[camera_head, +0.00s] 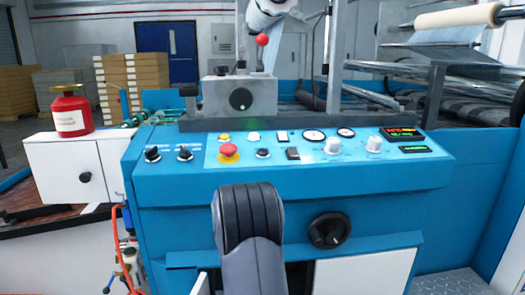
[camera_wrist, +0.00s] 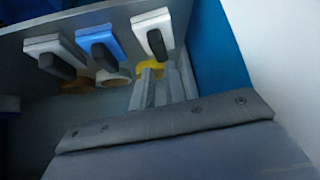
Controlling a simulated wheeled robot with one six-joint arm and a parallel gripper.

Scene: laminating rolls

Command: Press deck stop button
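A red mushroom button (camera_head: 228,150) on a yellow collar sits on the light blue control strip of the blue console (camera_head: 290,183), left of centre. It is the only red button I see on the strip; its label is too small to read. The button does not show in the wrist view.
Black knobs (camera_head: 184,153), gauges (camera_head: 314,135), white knobs (camera_head: 374,144) and a red display (camera_head: 402,132) share the panel. A black handwheel (camera_head: 329,230) sticks out below. A red can (camera_head: 71,111) stands left.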

